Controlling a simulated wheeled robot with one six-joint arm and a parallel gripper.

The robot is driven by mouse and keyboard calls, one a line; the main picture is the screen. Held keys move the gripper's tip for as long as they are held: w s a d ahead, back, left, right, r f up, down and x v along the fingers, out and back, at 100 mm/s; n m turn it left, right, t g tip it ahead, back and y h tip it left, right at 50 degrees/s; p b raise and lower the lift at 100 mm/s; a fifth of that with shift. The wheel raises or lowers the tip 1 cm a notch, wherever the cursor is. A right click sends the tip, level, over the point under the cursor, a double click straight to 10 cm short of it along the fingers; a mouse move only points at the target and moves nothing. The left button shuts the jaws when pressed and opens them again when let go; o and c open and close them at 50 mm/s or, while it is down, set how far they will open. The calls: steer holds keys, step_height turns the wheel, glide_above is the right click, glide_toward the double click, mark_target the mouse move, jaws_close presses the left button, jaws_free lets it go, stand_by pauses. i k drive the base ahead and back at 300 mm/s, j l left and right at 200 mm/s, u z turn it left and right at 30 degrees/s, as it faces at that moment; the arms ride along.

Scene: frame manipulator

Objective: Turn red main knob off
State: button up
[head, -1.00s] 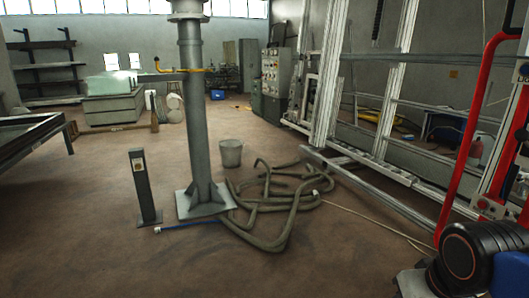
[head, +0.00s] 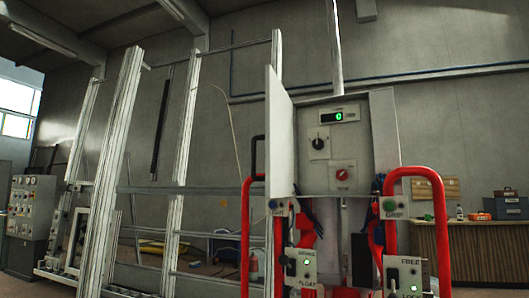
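A red knob (head: 342,173) sits on a pale plate at the lower right of the grey control panel (head: 377,150) in the head view. The label by it and its exact setting are too small to read. A black knob (head: 318,144) is above and left of it. A display (head: 338,116) at the panel's top shows a green digit that looks like 0. The panel's cover (head: 280,135) stands open on the left. My gripper is not in view.
Red curved handles (head: 440,225) rise on both sides below the panel. Tall metal frames (head: 118,150) stand at left. A wooden counter (head: 485,245) with a toolbox (head: 506,207) is at right.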

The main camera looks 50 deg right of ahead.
mark_target(342, 174)
steer(key=i+z, duration=0.3)
steer(key=i, duration=0.15)
steer(key=i+j+z, duration=0.2)
steer(key=i+z, duration=0.25)
steer(key=z, duration=1)
